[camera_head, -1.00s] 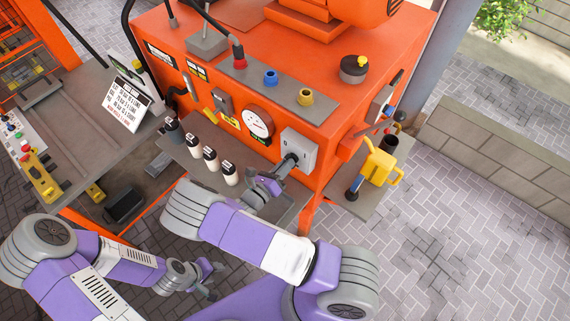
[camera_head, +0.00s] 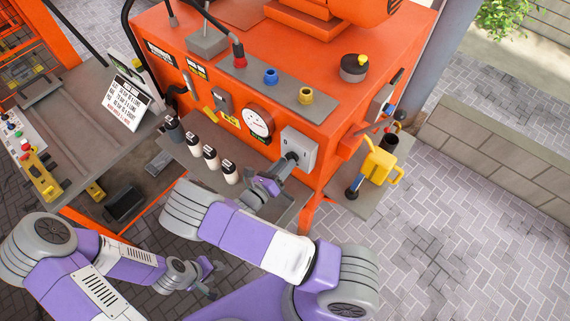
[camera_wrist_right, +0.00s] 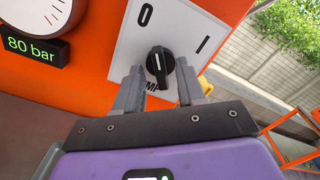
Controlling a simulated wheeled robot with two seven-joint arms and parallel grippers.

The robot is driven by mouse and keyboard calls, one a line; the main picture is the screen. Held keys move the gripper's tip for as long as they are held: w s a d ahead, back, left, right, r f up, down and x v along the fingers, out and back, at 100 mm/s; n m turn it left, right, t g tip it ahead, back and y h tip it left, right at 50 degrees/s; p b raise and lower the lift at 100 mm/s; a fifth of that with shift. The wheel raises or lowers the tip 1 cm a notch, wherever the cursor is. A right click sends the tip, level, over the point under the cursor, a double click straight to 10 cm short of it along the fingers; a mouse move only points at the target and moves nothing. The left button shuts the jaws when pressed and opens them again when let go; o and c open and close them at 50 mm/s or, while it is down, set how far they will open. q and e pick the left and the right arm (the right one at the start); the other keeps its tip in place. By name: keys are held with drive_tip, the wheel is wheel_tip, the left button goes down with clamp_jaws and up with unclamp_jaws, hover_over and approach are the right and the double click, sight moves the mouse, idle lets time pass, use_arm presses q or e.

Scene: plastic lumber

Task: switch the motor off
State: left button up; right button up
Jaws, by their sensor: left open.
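A light grey switch plate (camera_head: 305,147) with a black rotary knob (camera_head: 292,158) sits on the front of the orange machine. In the right wrist view the knob (camera_wrist_right: 161,68) has a white mark and points roughly toward the "0"; an "I" is to the right. The label below it is partly hidden; "MP" shows. My right gripper (camera_wrist_right: 160,88) is open, its fingers on either side of the knob's lower end; contact cannot be told. In the head view my right gripper (camera_head: 277,180) is just below the plate. My left gripper (camera_head: 212,278) is open and empty, low in front.
A pressure gauge (camera_head: 257,121) and an "80 bar" display (camera_wrist_right: 33,44) are left of the switch. Several dark-and-white bottles (camera_head: 211,156) stand on a ledge. A yellow can (camera_head: 381,166) stands at right. A grey lever switch (camera_head: 222,103) is further left.

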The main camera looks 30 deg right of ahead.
drive_tip(key=b+v, duration=0.1)
drive_tip(key=v, duration=0.6)
idle(0.4)
